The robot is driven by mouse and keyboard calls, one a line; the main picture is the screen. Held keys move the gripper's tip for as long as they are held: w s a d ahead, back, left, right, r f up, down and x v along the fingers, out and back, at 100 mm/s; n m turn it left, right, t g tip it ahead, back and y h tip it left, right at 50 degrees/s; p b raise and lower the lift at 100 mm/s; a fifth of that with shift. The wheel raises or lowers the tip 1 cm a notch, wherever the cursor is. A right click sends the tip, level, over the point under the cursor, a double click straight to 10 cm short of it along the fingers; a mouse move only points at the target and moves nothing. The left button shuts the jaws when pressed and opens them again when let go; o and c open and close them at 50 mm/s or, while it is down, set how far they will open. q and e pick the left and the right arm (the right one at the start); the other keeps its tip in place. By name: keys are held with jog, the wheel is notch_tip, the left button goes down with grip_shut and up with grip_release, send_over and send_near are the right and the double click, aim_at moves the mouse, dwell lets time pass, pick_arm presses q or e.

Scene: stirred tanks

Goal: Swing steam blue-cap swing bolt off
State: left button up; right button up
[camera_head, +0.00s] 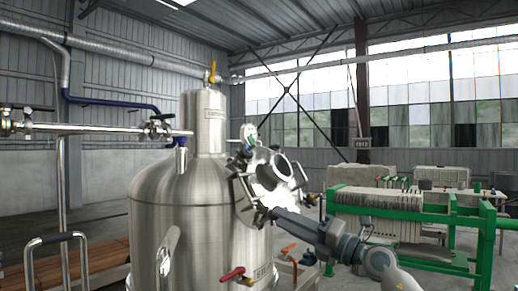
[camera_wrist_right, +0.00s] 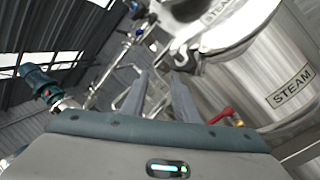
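The steel steam tank (camera_head: 165,215) stands in the middle of the head view. Its label also shows in the right wrist view (camera_wrist_right: 292,87). The round manway (camera_head: 270,175) on its right shoulder has several dark swing bolts around its rim. A small blue part (camera_head: 247,150) at the manway's upper left looks like the blue cap; its bolt is too small to make out. My right gripper (camera_head: 268,213) is at the manway's lower edge, below the blue part. In the wrist view its two fingers (camera_wrist_right: 160,80) are apart, with no bolt clearly held between them. My left gripper is not in view.
A red-handled valve (camera_head: 232,273) and an orange-handled valve (camera_head: 289,248) sit low beside the tank. A pipe (camera_head: 95,132) runs in from the left. A metal handrail (camera_head: 55,240) stands at lower left. A green-framed filter press (camera_head: 400,205) is at right.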

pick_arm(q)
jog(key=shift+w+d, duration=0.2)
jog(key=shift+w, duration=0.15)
pick_arm(e)
jog(key=s+d+r+n+h, duration=0.1)
jog(key=d+r+n+h, duration=0.1)
jog(key=r, duration=0.7)
jog(key=s+d+r+n+t+h, duration=0.1)
jog(key=s+d+r+n+h, duration=0.1)
jog(key=r, duration=0.7)
jog(key=shift+d+r+n+t+h, duration=0.3)
jog(key=shift+r+n+h, duration=0.1)
jog(key=shift+h, duration=0.3)
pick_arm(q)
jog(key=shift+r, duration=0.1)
pick_arm(e)
jog(key=shift+a, duration=0.1)
pick_arm(q)
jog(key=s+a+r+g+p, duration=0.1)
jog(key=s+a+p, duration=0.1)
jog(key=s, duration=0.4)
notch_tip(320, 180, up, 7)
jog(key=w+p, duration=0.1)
jog(key=p, duration=0.6)
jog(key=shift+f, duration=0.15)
pick_arm(e)
jog(key=x, duration=1.7)
jog(key=shift+a, duration=0.2)
